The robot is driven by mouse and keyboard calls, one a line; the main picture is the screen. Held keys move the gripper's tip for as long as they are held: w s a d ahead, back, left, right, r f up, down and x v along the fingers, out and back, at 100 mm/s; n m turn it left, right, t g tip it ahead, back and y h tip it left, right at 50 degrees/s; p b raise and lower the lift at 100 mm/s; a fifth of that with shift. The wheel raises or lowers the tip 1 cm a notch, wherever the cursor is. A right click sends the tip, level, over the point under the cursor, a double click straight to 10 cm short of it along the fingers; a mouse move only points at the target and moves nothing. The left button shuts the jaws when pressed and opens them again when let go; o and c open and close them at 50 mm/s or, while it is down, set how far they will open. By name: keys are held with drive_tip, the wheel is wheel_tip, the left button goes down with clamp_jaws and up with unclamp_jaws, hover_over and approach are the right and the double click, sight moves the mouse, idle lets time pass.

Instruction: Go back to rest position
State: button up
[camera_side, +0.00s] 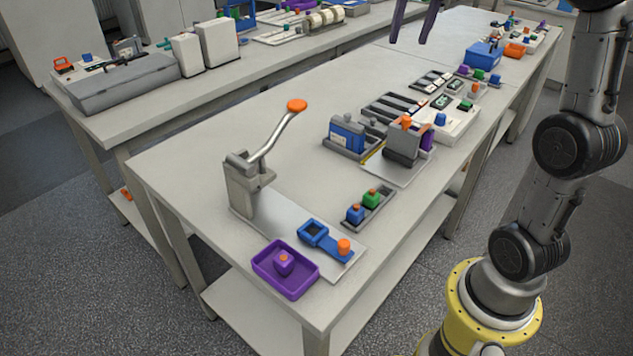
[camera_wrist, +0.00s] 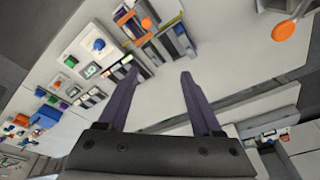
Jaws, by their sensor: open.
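My gripper (camera_side: 410,20) is open and empty, with its two dark purple fingers apart. In the side view only the fingers show at the top edge, high above the far part of the front bench (camera_side: 300,97). In the wrist view my gripper (camera_wrist: 158,78) has both fingers spread with nothing between them, and the bench surface lies below. My arm rises at the right of the side view.
A lever press (camera_side: 247,185) with an orange knob stands on the bench. Beside it are a purple tray (camera_side: 291,287) and a blue holder (camera_side: 327,240). Battery modules (camera_side: 347,135) and slotted racks (camera_side: 393,106) lie farther back. A second bench (camera_side: 130,122) stands behind.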

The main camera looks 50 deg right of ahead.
drive_tip(key=s+a+n+t, duration=0.1)
drive_tip(key=s+a+n, duration=0.1)
drive_tip(key=s+a, duration=0.35)
drive_tip(key=s+a+n+t, duration=0.1)
drive_tip(key=s+a+n, duration=0.15)
drive_tip(key=a, duration=0.65)
drive_tip(key=s+a+f+n+t+y, duration=0.1)
drive_tip(key=s+a+f+n, duration=0.2)
drive_tip(key=s+f, duration=0.7)
wheel_tip(320, 180, down, 3)
drive_tip(key=a, duration=0.2)
drive_tip(key=shift+s+a+r, duration=0.15)
drive_tip(key=shift+s+a, duration=0.15)
drive_tip(key=shift+n, duration=0.25)
